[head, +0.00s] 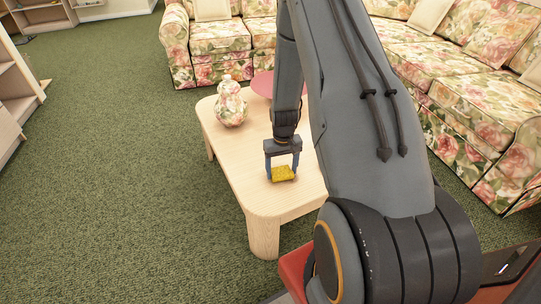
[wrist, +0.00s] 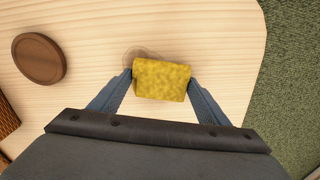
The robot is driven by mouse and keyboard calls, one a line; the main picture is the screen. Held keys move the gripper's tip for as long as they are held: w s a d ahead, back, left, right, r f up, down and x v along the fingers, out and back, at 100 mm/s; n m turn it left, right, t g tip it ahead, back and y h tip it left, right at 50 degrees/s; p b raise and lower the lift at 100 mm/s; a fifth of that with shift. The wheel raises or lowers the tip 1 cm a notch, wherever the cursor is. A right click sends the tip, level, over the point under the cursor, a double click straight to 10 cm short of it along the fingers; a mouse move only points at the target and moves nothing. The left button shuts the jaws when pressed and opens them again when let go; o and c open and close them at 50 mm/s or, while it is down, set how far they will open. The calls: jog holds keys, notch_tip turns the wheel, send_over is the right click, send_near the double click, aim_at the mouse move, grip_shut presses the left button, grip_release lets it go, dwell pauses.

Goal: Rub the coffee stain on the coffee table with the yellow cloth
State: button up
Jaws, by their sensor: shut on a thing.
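The yellow cloth (head: 283,173) is a small folded block between the fingers of my gripper (head: 283,174). In the wrist view my gripper (wrist: 161,84) is shut on the cloth (wrist: 161,80), with a blue finger at each side. The coffee table (head: 233,158) is pale wood with rounded corners. The cloth is at or just above its top; contact is hard to tell. In the wrist view the coffee stain (wrist: 140,53) is a faint brown ring on the table top (wrist: 220,40), just beyond the cloth's upper left edge. The cloth may cover part of it.
A floral vase (head: 230,104) stands on the table's left side, and a reddish round thing (head: 263,84) is at its far end. A round brown wooden disc (wrist: 38,59) lies left of the cloth. Floral sofas (head: 470,105) stand behind and right. Green carpet (head: 110,170) is open at left.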

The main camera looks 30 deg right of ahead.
aim_at(273, 173)
jog(key=shift+w+a+p, duration=0.2)
jog(key=shift+w+a, duration=0.05)
jog(key=shift+a, duration=0.75)
jog(key=shift+w+a+p, duration=0.15)
jog(key=shift+w+a, duration=0.05)
jog(key=shift+a, duration=0.75)
jog(key=shift+d+r+p, duration=0.2)
jog(key=shift+r+p, duration=0.5)
jog(key=shift+r, duration=0.55)
jog(key=shift+a+r+p, duration=0.1)
jog(key=shift+r+p, duration=1.75)
jog(key=shift+r, duration=0.85)
